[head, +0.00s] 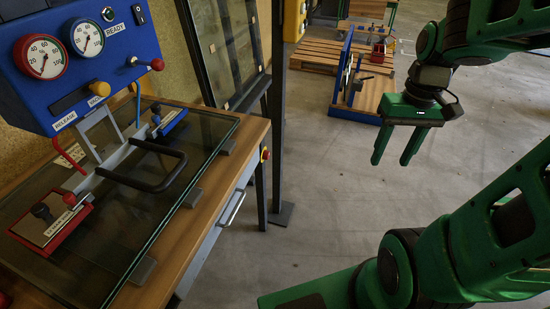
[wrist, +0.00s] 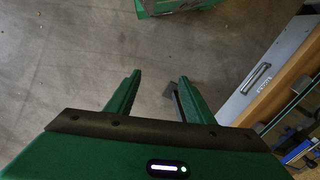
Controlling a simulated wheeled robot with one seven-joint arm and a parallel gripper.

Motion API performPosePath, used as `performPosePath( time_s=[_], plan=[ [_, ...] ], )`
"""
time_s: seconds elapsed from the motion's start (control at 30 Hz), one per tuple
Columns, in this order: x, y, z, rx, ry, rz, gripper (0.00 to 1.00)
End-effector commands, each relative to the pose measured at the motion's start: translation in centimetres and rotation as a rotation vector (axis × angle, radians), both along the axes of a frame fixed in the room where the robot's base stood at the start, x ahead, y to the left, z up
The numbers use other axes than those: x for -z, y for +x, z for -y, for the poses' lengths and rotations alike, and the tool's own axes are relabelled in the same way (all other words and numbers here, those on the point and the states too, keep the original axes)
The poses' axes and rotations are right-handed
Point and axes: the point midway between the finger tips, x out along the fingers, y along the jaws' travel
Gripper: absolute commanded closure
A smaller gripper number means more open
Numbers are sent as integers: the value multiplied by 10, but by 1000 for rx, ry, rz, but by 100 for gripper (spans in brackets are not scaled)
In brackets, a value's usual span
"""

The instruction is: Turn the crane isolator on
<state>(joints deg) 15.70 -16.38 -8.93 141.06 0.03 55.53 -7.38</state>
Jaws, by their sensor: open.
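My gripper (head: 391,160) is open and empty, over bare floor at the right in the head view. No thing in view is legibly marked as the crane isolator. A yellow box (head: 293,20) sits on a dark post at the top middle of the head view, partly cut off; its face and any switch setting cannot be read. A black rocker switch (head: 139,14) is on the blue panel (head: 100,100); its setting is unclear. My gripper is well apart from both.
A wooden table (head: 210,215) with glass and a black-handled lifting frame (head: 150,180) fills the left. The panel carries two gauges and several knobs. A glass rack (head: 235,45) stands behind. Pallets (head: 325,55) and a blue-edged wooden stand (head: 360,100) are farther back. The middle floor is free.

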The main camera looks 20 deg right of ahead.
Motion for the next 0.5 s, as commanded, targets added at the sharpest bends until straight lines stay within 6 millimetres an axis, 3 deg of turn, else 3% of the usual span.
performPosePath(
  time_s=[0.2,0.5],
  plan=[
    [31,75,1,-226,75,18,52],
    [94,167,-10,-514,231,106,52]
  ],
)
